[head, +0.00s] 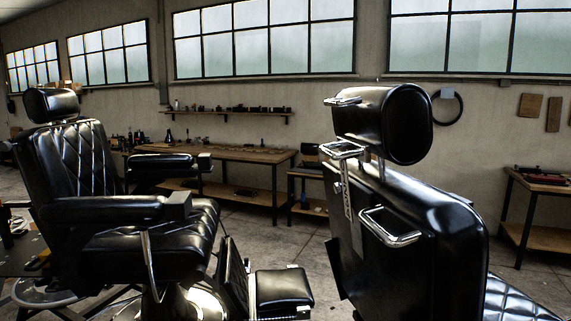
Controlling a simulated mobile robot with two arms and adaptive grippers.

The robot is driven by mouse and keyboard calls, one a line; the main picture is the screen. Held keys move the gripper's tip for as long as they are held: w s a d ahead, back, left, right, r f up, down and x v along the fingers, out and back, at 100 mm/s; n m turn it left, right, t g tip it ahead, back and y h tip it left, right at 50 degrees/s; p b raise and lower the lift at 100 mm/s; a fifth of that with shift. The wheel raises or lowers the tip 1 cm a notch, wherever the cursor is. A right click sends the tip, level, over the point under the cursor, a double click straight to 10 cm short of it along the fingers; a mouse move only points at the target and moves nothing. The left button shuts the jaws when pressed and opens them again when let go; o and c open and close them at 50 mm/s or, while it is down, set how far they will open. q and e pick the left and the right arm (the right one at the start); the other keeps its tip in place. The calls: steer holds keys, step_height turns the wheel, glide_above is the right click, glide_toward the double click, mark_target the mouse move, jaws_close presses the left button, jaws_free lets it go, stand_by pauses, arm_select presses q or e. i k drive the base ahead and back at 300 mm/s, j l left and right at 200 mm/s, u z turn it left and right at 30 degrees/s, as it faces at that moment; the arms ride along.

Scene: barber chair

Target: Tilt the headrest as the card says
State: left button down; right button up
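The near barber chair (440,225) is black and stands at the right with its back towards me. Its padded headrest (370,118) sits on metal posts above the backrest. A chrome handle (342,101) sticks out at the headrest's upper left. A chrome bracket (342,149) is at the headrest's base. A narrow pale tag (348,203) with dark marks hangs below this bracket; I cannot read it. A larger chrome handle (391,227) is on the backrest. Neither of my grippers shows in the head view.
A second black barber chair (75,160) with its own headrest (51,104) stands at the left. Wooden workbenches (225,154) line the back wall under a shelf (228,112). Another bench (541,181) is at the far right. Grey floor shows between the chairs.

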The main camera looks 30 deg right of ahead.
mark_target(396, 121)
steer(key=u, duration=1.3)
steer(key=z, duration=2.5)
